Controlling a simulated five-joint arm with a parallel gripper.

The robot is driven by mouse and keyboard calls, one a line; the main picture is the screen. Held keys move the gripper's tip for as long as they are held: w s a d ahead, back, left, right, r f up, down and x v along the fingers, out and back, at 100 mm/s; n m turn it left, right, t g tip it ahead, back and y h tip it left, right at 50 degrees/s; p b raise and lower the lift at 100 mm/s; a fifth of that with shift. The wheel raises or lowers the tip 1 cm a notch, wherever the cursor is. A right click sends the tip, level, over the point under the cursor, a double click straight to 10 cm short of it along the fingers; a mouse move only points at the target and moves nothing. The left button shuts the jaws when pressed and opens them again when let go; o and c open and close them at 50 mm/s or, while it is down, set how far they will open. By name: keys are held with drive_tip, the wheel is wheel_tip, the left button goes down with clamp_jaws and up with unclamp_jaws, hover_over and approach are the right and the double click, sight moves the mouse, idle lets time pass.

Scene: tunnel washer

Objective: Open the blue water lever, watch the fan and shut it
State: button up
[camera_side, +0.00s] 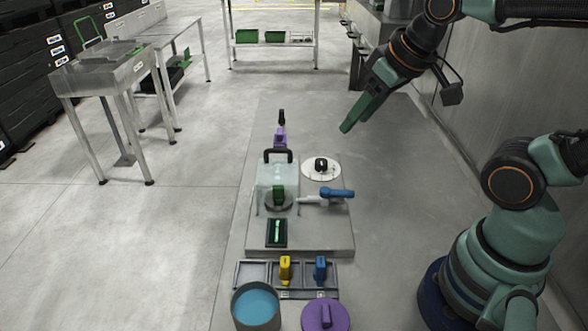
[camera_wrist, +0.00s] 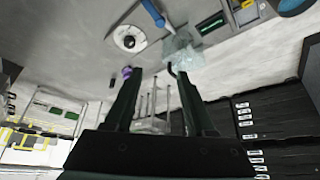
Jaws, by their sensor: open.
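The blue lever (camera_side: 338,192) lies roughly level, joined by a pale pipe to the right side of a clear box (camera_side: 264,177) with a black handle on top. In the wrist view the blue lever (camera_wrist: 153,12) is at the top, beside the clear box (camera_wrist: 183,53). A green part (camera_side: 279,194) shows at the front of the box; I cannot tell whether it is the fan. My gripper (camera_side: 347,127) hangs high behind and right of the lever, apart from everything. In the wrist view its two fingers (camera_wrist: 157,72) are spread and empty.
A white disc with a black knob (camera_side: 311,173) is behind the lever. A purple-handled part (camera_side: 280,136) stands behind the box. In front are a green-lit panel (camera_side: 277,232), a tray (camera_side: 251,274) with yellow and blue pieces, a pot of blue liquid (camera_side: 236,312) and a purple lid (camera_side: 341,318).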

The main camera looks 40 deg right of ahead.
idle(0.3)
drive_tip(key=n+g, duration=0.6)
drive_tip(key=n, duration=0.2)
hover_over(346, 192)
wheel_tip(346, 192, down, 8)
wheel_tip(346, 192, down, 12)
drive_tip(key=shift+r, duration=0.25)
clamp_jaws()
